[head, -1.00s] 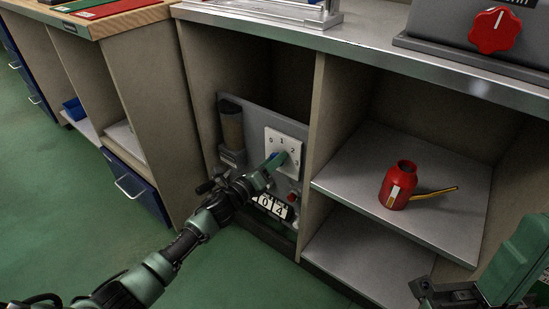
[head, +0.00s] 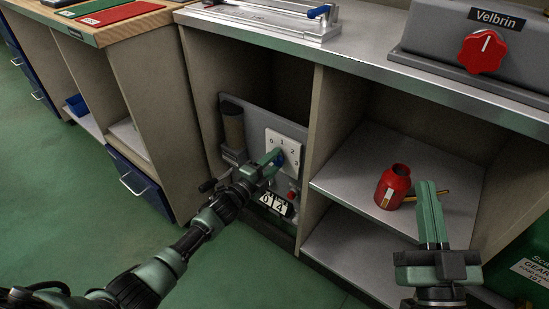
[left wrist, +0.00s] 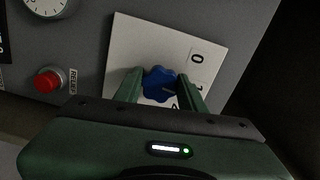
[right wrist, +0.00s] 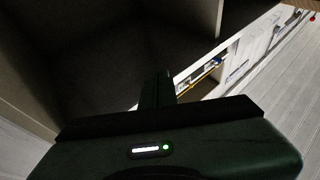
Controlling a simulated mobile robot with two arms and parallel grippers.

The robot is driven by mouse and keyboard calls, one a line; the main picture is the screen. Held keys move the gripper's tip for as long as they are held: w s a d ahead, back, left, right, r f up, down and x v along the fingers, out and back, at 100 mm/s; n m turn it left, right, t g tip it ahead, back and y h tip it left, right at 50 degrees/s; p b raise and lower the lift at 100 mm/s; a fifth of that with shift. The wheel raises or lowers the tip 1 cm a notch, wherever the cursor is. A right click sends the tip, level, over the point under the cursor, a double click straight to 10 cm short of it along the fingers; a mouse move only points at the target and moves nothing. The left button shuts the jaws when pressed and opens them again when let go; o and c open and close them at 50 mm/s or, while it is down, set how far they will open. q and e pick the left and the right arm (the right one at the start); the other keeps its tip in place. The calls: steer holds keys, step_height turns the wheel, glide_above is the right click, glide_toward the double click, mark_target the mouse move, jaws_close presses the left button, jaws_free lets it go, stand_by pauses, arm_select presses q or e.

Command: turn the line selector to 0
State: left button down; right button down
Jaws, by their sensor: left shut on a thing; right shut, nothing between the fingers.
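The line selector is a blue knob (left wrist: 160,84) on a white plate (left wrist: 130,45) marked 0, 1, 2 and 3. The plate (head: 295,142) is on a grey panel inside the left cabinet bay in the head view. My left gripper (head: 273,160) is shut on the knob; in the left wrist view its fingers (left wrist: 162,90) stand on both sides of it. The fingers partly cover the plate. Which number the knob points to is not clear. My right gripper (head: 428,184) is shut and empty, upright in front of the right shelf; its fingers also show in the right wrist view (right wrist: 158,88).
A red button (left wrist: 48,80) and a gauge (left wrist: 46,5) sit near the plate. A number counter (head: 277,204) is below it. A partition (head: 316,150) borders the bay on the right.

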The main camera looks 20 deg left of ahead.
arm_select(q)
steer(key=n+p, duration=0.1)
steer(key=n, duration=0.2)
steer(key=shift+n, duration=0.4)
steer(key=n+p, duration=0.1)
steer(key=n, duration=0.3)
steer(key=shift+f+p, duration=0.15)
steer(key=shift+p, duration=0.15)
steer(key=shift+n, duration=1.2)
arm_select(e)
step_height(320, 180, down, 15)
steer(key=s+d+g+h, duration=0.1)
steer(key=d+g+h, duration=0.1)
steer(key=g, duration=0.6)
steer(key=shift+s+d+f+g+h, duration=0.15)
steer(key=shift+s+d+g+h, duration=0.1)
steer(key=shift+g+h, duration=0.2)
arm_select(q)
steer(key=c, duration=0.8)
jaws_free()
steer(key=shift+c, duration=0.2)
steer(key=shift+s+p, duration=0.1)
steer(key=shift+p, duration=0.2)
